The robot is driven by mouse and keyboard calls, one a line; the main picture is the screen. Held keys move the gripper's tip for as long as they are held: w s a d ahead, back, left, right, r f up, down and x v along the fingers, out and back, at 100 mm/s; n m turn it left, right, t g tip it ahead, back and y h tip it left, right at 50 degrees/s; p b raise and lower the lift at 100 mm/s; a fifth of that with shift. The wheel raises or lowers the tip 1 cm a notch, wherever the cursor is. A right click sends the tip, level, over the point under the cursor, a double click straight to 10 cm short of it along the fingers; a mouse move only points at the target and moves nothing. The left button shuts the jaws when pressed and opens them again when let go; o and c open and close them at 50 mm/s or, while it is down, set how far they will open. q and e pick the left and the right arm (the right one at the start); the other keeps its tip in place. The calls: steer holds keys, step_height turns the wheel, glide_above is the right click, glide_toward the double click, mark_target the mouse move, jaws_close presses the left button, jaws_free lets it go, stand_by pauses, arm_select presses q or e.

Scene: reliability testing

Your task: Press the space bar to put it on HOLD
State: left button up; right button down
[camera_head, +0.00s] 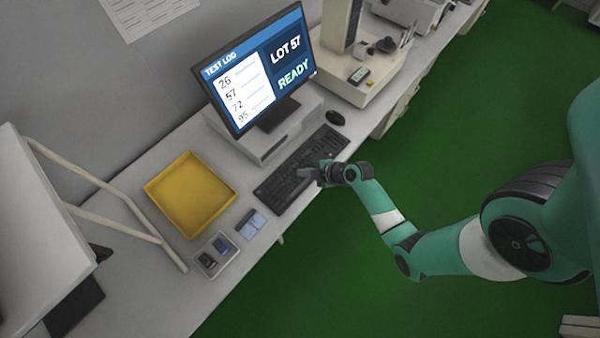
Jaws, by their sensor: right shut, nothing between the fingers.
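A black keyboard (277,184) lies on the grey bench in front of the monitor. The monitor (254,70) shows "TEST LOG" with a list of 26, 57, 72, 95, and "LOT 57 READY". My right gripper (301,173) is shut and empty, over or close to the keyboard's front edge. I cannot tell whether it touches the keys. The gripper and wrist cover part of the keyboard, and the space bar cannot be made out. My left gripper is not in view.
A black mouse (335,117) lies beyond the keyboard. A yellow tray (190,195), a small grey tray with dark items (213,255) and blue cards (250,223) are on the bench to the left. A test stand (350,79) stands behind. Green floor (440,130) is clear.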

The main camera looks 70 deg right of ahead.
step_height(320, 180, down, 8)
steer(key=b, duration=0.7)
steer(key=shift+f, duration=0.1)
stand_by(1.5)
steer(key=shift+f+b, duration=0.4)
steer(key=shift+f, duration=0.05)
steer(key=shift+f+b, duration=0.4)
stand_by(0.4)
steer(key=shift+r, duration=0.15)
steer(key=shift+r+p, duration=0.7)
steer(key=shift+r, duration=0.1)
step_height(320, 180, up, 5)
steer(key=p, duration=0.4)
